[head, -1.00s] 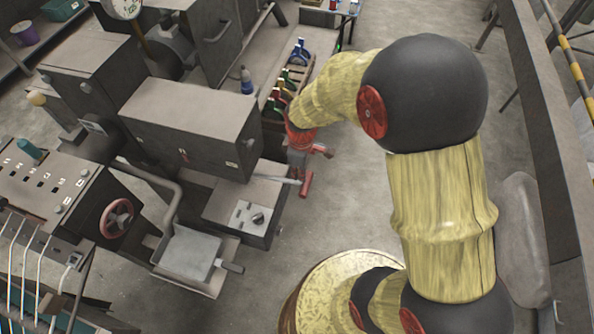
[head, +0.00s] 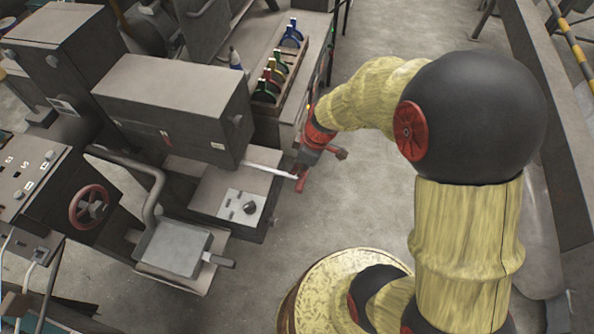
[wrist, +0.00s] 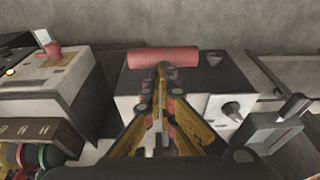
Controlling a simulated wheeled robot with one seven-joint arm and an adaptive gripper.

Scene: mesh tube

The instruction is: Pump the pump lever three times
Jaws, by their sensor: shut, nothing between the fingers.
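The pump lever is a pale rod (head: 268,170) with a red crossbar grip (head: 301,182), sticking out to the right from the grey machine box (head: 236,203) in the head view. In the wrist view the red grip (wrist: 178,56) lies crosswise just beyond my fingertips. My gripper (wrist: 161,68) is shut and empty, its fingers together and overlapping the lower edge of the grip in the picture. I cannot tell whether they touch it. In the head view my gripper (head: 308,165) is right by the grip, and its fingertips are hard to make out.
A rack of coloured tools (head: 278,70) stands behind. Open floor lies to the right.

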